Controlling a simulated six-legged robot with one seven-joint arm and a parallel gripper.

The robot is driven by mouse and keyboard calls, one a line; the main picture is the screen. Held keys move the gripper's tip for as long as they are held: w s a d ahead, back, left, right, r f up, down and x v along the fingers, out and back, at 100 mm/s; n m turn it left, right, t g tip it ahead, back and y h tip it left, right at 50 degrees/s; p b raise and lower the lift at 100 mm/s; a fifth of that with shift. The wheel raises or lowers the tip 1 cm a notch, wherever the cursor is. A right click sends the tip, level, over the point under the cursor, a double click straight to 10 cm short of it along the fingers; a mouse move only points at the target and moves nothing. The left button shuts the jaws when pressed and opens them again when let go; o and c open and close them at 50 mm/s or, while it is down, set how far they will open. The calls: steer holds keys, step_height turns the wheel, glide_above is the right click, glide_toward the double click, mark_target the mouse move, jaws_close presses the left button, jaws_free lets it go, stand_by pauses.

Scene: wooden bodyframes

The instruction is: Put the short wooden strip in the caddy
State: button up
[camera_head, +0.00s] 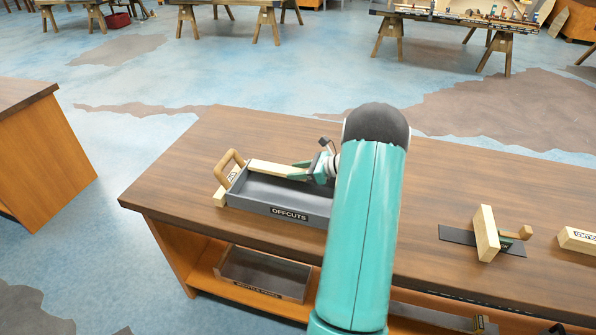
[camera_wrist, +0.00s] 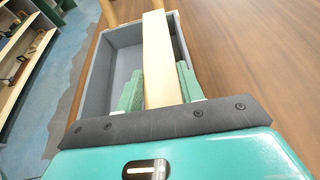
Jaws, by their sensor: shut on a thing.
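The short wooden strip (camera_head: 274,168) is pale and straight. It also shows in the wrist view (camera_wrist: 157,60). My gripper (camera_head: 301,170) is shut on the strip near one end, with green fingers on both sides of it in the wrist view (camera_wrist: 159,88). The caddy (camera_head: 285,206) is a grey open box labelled OFFCUTS with a wooden handle at its left end. The strip lies over the caddy's opening, its far end close to the handle. I cannot tell whether it touches the caddy. My arm hides the caddy's right end.
The caddy stands on a brown wooden workbench (camera_head: 200,150). To the right are an upright wooden block (camera_head: 486,233) on a dark mat and another labelled block (camera_head: 578,240). A lower shelf holds a tray (camera_head: 262,275). The bench behind the caddy is clear.

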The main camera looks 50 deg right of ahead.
steer(key=shift+f, duration=0.25)
steer(key=shift+f, duration=0.35)
steer(key=o, duration=1)
